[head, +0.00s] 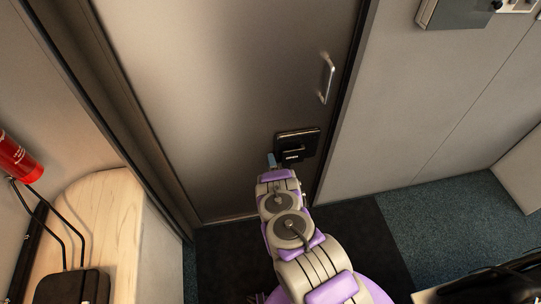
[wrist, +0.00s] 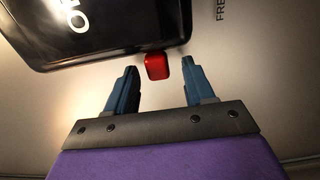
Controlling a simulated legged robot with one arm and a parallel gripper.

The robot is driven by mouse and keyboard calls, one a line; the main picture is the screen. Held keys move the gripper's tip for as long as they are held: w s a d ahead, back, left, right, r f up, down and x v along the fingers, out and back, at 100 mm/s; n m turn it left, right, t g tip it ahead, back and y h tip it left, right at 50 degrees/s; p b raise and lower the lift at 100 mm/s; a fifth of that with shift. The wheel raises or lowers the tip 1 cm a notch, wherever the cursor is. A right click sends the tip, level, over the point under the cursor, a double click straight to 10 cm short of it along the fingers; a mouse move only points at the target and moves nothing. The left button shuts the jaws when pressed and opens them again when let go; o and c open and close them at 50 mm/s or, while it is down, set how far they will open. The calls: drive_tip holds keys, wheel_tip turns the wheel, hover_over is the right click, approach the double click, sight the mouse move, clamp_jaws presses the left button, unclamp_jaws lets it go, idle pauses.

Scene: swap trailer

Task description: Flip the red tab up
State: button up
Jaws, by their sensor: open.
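The red tab (wrist: 157,66) shows in the wrist view, at the lower edge of a black panel with white letters (wrist: 105,28). My gripper (wrist: 165,75) is open, with its blue fingers apart and the red tab between and just beyond their tips. I cannot tell whether either finger touches the tab. In the head view the panel (head: 310,136) is a dark box low on the grey door, and my gripper (head: 271,160) is up against it. The red tab is hidden there.
The grey door (head: 220,80) has a metal handle (head: 326,78) above the panel. A red fire extinguisher (head: 16,158) and a wooden-topped bench (head: 95,215) are at the left. A grey box (head: 453,12) is on the right wall.

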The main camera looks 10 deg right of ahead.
drive_tip(key=shift+w+d, duration=0.2)
drive_tip(key=shift+w, duration=0.25)
drive_tip(key=shift+c, duration=0.5)
drive_tip(key=shift+a, duration=0.1)
clamp_jaws()
